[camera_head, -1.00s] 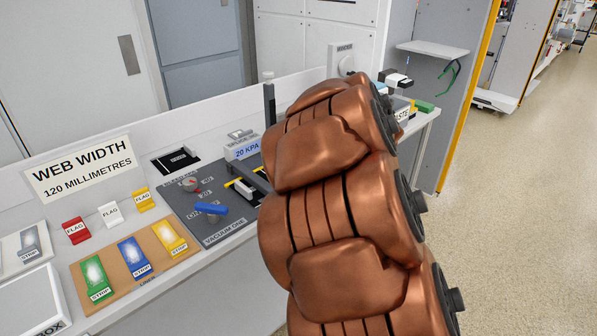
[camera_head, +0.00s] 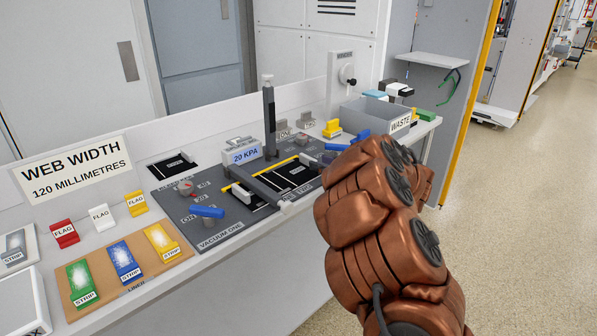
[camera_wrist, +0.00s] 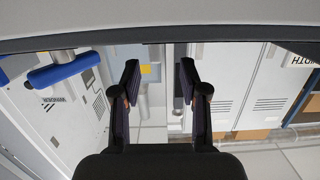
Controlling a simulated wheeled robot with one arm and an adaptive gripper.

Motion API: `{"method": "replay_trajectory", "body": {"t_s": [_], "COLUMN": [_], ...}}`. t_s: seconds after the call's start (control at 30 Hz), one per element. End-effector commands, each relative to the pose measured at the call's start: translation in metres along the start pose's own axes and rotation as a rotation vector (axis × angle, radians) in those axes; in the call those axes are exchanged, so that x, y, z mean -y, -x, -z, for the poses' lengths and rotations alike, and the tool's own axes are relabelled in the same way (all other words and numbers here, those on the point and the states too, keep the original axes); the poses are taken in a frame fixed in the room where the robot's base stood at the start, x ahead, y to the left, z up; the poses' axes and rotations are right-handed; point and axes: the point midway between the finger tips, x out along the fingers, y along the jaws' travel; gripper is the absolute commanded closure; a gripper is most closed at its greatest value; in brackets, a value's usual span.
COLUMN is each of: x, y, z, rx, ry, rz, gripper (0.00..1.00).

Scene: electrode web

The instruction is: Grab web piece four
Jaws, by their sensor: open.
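My gripper (camera_wrist: 160,88) is open in the wrist view, its two dark fingers apart with nothing between them. In the head view my copper arm hides the gripper. No label reading web piece four is legible. A black piece (camera_head: 172,163) lies on the back pad of the bench. Dark web areas lie on the left vacuum plate (camera_head: 240,203) and on the right plate (camera_head: 295,176), partly hidden by the grey bar (camera_head: 262,187) between them. In the wrist view a blue handle (camera_wrist: 62,70) is at upper left, apart from the fingers.
A grey waste bin (camera_head: 375,113) stands at the bench's right end. A tall grey post (camera_head: 269,115) rises behind the plates. A blue lever (camera_head: 207,211) sits on the left plate. Coloured strips (camera_head: 123,260) and flags (camera_head: 100,217) fill the left.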

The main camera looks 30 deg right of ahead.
Motion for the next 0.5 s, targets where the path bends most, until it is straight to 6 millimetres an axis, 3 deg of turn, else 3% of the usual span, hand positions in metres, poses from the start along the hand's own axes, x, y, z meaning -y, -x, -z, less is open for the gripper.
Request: {"method": "replay_trajectory", "body": {"t_s": [0.5], "x": [-0.004], "y": [-0.050], "z": [-0.006], "rx": [0.000], "ry": [0.001], "rz": [0.001], "gripper": [0.56]}}
